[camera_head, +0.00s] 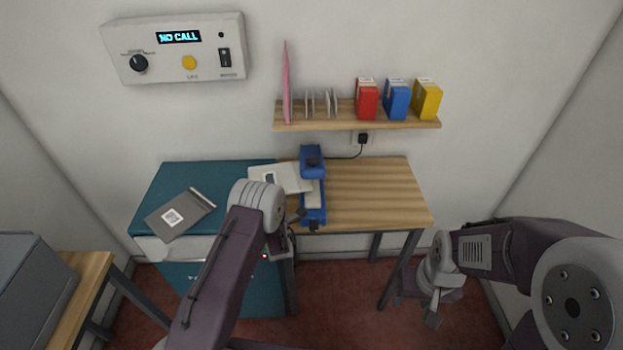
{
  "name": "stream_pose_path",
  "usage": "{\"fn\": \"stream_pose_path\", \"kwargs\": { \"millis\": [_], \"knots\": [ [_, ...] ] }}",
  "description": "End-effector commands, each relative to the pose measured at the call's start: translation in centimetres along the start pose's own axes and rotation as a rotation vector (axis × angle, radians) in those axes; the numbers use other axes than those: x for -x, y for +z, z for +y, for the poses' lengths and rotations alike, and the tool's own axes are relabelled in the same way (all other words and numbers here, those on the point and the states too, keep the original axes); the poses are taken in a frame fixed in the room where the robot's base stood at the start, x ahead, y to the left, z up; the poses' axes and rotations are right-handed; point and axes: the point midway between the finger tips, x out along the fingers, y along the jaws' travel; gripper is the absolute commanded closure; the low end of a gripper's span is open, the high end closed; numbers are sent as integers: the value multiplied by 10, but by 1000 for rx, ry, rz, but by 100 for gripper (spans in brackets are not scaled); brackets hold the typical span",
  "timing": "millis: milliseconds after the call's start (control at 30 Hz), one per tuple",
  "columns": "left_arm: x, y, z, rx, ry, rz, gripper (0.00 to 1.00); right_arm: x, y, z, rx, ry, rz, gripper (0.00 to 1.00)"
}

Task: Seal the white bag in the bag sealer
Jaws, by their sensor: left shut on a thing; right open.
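The white bag (291,175) has a dark-marked label and lies at the left of the blue bag sealer (313,160). Its right edge meets the sealer below the raised-looking blue head; I cannot tell how far in it reaches. The sealer stands on the wooden table (375,190). My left gripper (297,216) is at the front left of the sealer, shut on the white bag; my own wrist covers part of the bag and the grip is hard to see. My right gripper (433,318) is open and empty, hanging low at the right, in front of the table.
A grey bag (192,207) with a printed label lies on the teal cabinet (230,175) at left. A wall shelf (345,125) holds a pink item and red, blue and yellow boxes. A control panel (180,75) reads NO CALL. The table's right side is clear.

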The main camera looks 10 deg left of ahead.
Motion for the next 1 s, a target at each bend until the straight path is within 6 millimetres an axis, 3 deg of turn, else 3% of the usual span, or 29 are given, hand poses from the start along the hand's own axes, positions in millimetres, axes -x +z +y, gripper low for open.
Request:
{"fn": "stream_pose_path", "kwargs": {
  "millis": [700,1000],
  "knots": [
    [-9,-53,0,0,0,1,100,3,0,0,0,0,0,51],
    [-10,-58,0,0,0,-1,100,3,0,0,0,0,0,51]
  ]
}}
